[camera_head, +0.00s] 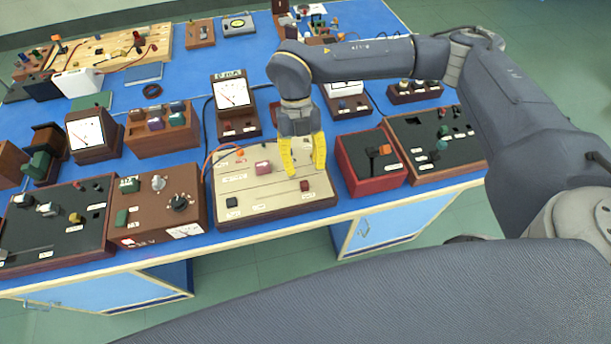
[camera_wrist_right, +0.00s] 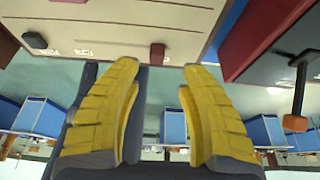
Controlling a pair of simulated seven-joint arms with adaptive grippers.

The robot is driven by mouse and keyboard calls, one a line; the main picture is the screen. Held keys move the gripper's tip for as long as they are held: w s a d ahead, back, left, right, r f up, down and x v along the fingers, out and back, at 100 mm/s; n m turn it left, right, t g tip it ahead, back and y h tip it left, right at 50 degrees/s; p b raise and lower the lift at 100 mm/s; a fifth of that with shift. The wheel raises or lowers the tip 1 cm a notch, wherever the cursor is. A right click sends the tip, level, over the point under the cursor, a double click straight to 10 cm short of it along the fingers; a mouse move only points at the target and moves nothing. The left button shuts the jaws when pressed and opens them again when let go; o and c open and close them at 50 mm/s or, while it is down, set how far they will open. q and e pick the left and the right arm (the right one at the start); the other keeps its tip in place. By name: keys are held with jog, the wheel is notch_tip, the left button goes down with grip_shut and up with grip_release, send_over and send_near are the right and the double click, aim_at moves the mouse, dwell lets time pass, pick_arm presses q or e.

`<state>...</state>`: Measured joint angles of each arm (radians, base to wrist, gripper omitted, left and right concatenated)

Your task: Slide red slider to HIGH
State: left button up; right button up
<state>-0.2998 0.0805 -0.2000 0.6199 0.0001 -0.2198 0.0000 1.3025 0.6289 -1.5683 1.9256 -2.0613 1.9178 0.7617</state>
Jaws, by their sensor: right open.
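A beige-topped panel (camera_head: 245,185) in a wooden case stands at the front middle of the bench. It carries a pinkish-red block (camera_head: 263,167) near its middle and a small dark red block (camera_head: 304,185) near its front right. I cannot tell which is the red slider; the printed labels are too small to read. My right gripper (camera_head: 305,170) has its yellow fingers spread above the panel's right part, just behind the dark red block. In the right wrist view the fingers (camera_wrist_right: 160,85) are apart and empty, with the dark red block (camera_wrist_right: 157,53) beyond their gap. My left gripper is not in view.
A black block (camera_head: 232,202) sits at the panel's front left. A red box (camera_head: 366,178) with an orange-tipped lever (camera_head: 384,149) stands close on the right. A brown knob box (camera_head: 160,212) stands on the left. A meter (camera_head: 233,94) stands behind.

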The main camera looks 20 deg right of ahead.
jog(key=v, duration=0.6)
dwell(0.4)
